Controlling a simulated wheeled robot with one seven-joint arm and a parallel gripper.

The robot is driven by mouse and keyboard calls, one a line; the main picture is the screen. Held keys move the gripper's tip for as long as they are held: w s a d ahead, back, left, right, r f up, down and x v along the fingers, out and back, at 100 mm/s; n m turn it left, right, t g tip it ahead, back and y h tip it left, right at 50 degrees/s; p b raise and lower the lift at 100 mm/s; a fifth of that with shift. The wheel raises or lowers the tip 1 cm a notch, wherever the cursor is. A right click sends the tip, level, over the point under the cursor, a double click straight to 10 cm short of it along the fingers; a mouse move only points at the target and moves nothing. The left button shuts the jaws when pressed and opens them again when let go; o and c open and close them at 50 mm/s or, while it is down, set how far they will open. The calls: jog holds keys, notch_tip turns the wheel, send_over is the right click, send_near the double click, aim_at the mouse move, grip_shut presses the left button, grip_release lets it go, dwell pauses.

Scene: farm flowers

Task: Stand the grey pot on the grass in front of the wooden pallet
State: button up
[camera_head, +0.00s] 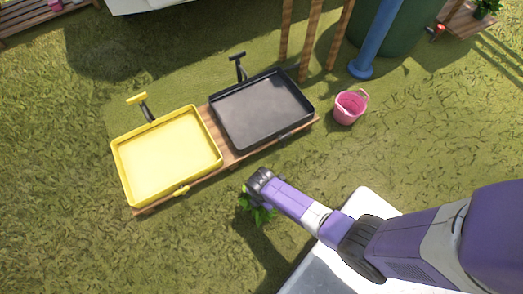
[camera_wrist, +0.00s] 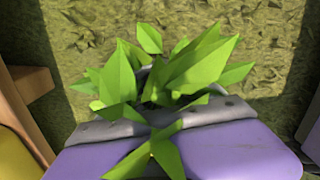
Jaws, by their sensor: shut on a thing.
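My gripper (camera_head: 252,197) is shut on the potted plant and holds it over the grass, in front of the wooden pallet (camera_head: 228,153) that bears two trays. Only the plant's green leaves (camera_head: 262,215) show clearly in the head view; the grey pot is mostly hidden there by my gripper. In the wrist view the leaves (camera_wrist: 190,75) spread over my grey-and-purple fingers (camera_wrist: 155,122), and the pot is largely covered. I cannot tell whether the pot touches the ground. The pallet's wooden edge (camera_wrist: 28,85) shows at left in the wrist view, apart from the plant.
A yellow tray (camera_head: 165,160) and a black tray (camera_head: 262,108) rest on the pallet. A pink bucket (camera_head: 348,107) stands on the grass to its right, near wooden posts and a blue post (camera_head: 375,40). Open grass lies at the lower left.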

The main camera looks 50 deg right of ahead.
jog(key=shift+r, duration=0.1)
jog(key=o, duration=1.7)
notch_tip(320, 180, up, 12)
jog(key=p, duration=0.7)
